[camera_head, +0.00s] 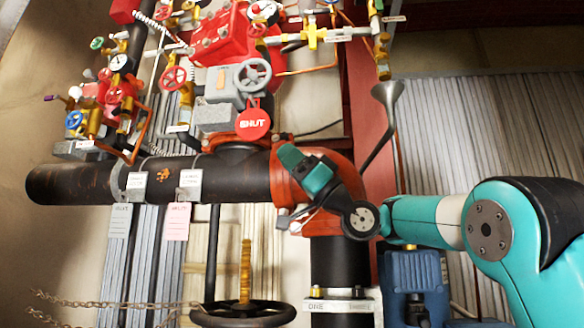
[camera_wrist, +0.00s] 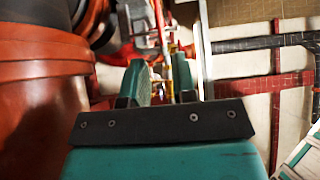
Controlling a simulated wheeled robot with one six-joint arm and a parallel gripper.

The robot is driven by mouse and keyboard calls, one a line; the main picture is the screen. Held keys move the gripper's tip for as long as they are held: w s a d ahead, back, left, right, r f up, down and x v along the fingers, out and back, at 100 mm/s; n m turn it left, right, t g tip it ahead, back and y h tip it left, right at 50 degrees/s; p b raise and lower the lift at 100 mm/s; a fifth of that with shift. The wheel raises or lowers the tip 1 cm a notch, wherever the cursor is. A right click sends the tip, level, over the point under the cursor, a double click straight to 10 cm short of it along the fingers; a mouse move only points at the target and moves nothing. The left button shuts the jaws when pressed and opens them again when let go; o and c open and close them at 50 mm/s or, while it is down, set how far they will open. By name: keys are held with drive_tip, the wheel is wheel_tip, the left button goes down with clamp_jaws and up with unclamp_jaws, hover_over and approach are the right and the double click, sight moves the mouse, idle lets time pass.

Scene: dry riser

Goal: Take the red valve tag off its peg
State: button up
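The round red tag (camera_head: 253,124) with white lettering hangs just below a grey handwheel (camera_head: 253,75) in the head view. A small red loop shows at its top; I cannot make out the peg. My gripper (camera_head: 290,157) is below and right of the tag in the picture, in front of the orange-red pipe elbow, and apart from the tag. In the wrist view, its two teal fingers (camera_wrist: 160,78) stand apart with a gap and nothing held between them. I cannot pick out the tag there.
A thick black pipe (camera_head: 75,184) with paper labels runs left from the orange-red elbow (camera_head: 340,170). Red valves and brass fittings crowd above. A grey funnel (camera_head: 387,95) stands right of the tag. A large black handwheel (camera_head: 243,314) is below. The elbow fills the wrist view's left side.

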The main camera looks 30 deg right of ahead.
sight(260, 129)
drive_tip(key=shift+p+x, duration=3.6)
drive_tip(key=shift+x, duration=0.8)
drive_tip(key=shift+c, duration=0.2)
clamp_jaws()
drive_tip(key=shift+r, duration=0.25)
drive_tip(key=shift+s, duration=0.1)
drive_tip(key=s+a+b, duration=0.3)
drive_tip(key=s+a, duration=0.1)
drive_tip(key=s, duration=0.1)
drive_tip(key=shift+s, duration=0.25)
